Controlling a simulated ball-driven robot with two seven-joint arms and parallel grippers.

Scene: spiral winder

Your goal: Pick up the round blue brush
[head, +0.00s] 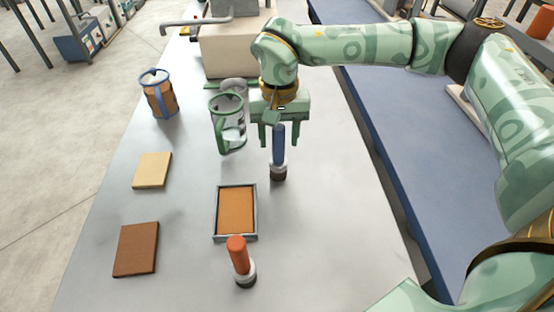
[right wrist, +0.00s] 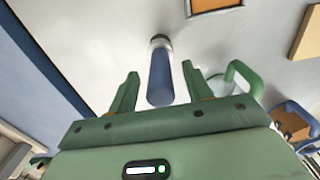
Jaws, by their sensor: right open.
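The round blue brush stands upright on the grey table, its blue handle (head: 278,146) pointing up and its dark bristle end down. My right gripper (head: 279,139) is open, with its two fingers pointing down on either side of the upper handle in the head view. In the right wrist view, the blue brush (right wrist: 161,76) shows between the open fingers (right wrist: 160,75), with a gap visible on both sides. It is not gripped. My left gripper is out of view.
A green-framed jar (head: 229,124) stands close left of my right gripper. An orange-handled brush (head: 239,257) and a framed orange tray (head: 220,238) are nearer. Tan (head: 152,171) and brown (head: 136,250) slabs and a blue-framed jar (head: 159,95) lie left. The table right of the brush is clear.

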